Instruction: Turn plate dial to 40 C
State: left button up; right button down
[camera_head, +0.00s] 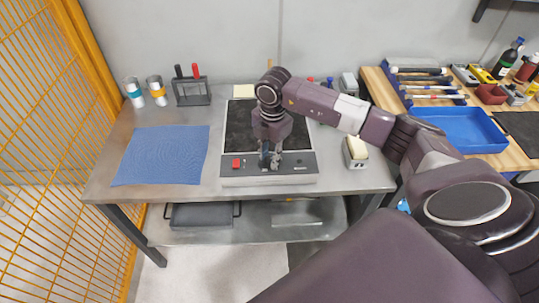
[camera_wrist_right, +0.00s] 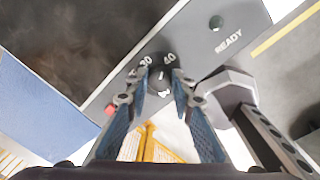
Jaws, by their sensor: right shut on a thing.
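I cannot tell exactly which figure the mark points to. My right gripper (camera_head: 270,160) reaches down to the front panel. In the wrist view its fingers (camera_wrist_right: 160,88) are shut on the dial, one on each side. My left gripper is not in view.
A red button (camera_head: 236,163) sits left of the dial, and a dark lamp (camera_wrist_right: 216,22) beside the word READY. A blue mat (camera_head: 163,155) lies at left, with cans and a tool rack (camera_head: 192,92) behind.

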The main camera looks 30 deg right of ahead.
jog(key=shift+r+m, duration=0.1)
jog(key=shift+m, duration=1)
jog(key=c, duration=1.7)
grip_release()
jog(key=shift+o, duration=0.2)
notch_tip(320, 180, up, 12)
jog(key=shift+s, duration=0.35)
